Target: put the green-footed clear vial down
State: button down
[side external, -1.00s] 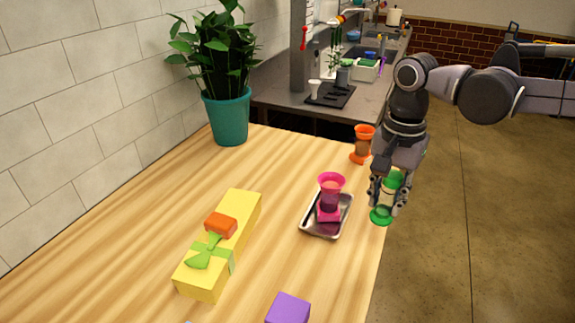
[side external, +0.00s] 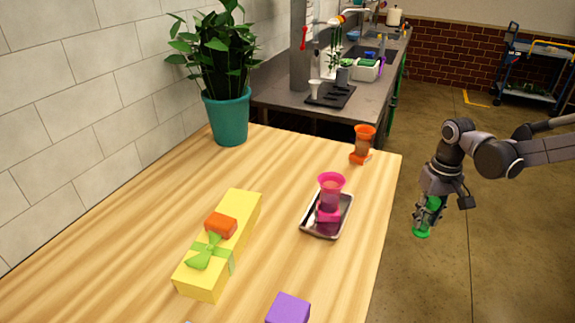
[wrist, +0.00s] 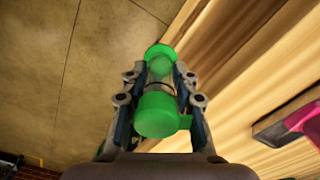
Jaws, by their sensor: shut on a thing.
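The green-footed clear vial (wrist: 160,72) is between the two fingers of my gripper (wrist: 159,85), which is shut on it.
On the wooden table (side external: 130,235), a metal tray (side external: 312,228) holds a pink vial (side external: 330,190). An orange vial (side external: 363,142) stands near the back right corner. A yellow box (side external: 225,255), a purple block (side external: 288,308) and a potted plant (side external: 228,115) also stand there.

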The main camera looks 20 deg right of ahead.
jog(key=s+d+f+n, duration=0.2)
jog(key=d+f, duration=0.1)
jog(key=d, duration=0.1)
jog(key=shift+n, duration=0.3)
jog(key=a, duration=0.7)
jog(key=shift+w+f, duration=0.2)
jog(key=shift+f, duration=0.1)
notch_tip(320, 180, up, 23)
jog(key=m, duration=1.1)
send_over(418, 235)
jog(key=s+a, duration=0.1)
jog(key=a, duration=1.2)
jog(key=shift+m, duration=0.4)
jog(key=f, duration=0.4)
jog(key=shift+s+a+f, duration=0.15)
jog(key=shift+s+f, duration=0.1)
jog(key=shift+f, duration=0.15)
